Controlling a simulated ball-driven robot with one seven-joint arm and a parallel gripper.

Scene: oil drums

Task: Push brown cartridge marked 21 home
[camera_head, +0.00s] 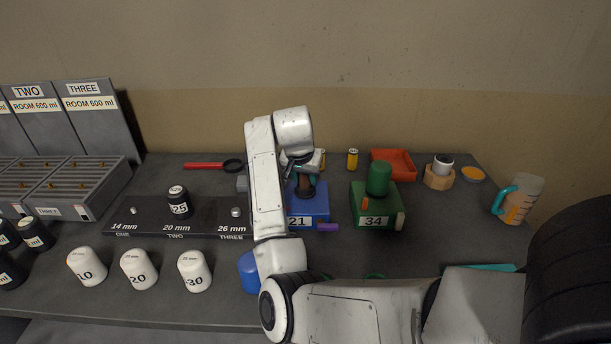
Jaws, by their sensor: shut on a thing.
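The brown cartridge (305,187) stands upright at the blue block (318,205), whose front plate reads 21. My gripper (304,174) is over the block, pointing down, and is shut on the upper part of the cartridge. My arm and wrist hide part of the block's left side and the cartridge's top. I cannot tell how deep the cartridge sits in the block, and no number shows on the cartridge itself.
A green block marked 34 (373,213) with a green cartridge (378,178) stands to the right. A purple piece (328,228) lies before the blue block. Behind are a yellow cylinder (352,160) and an orange tray (394,164). White weights (194,271) stand front left.

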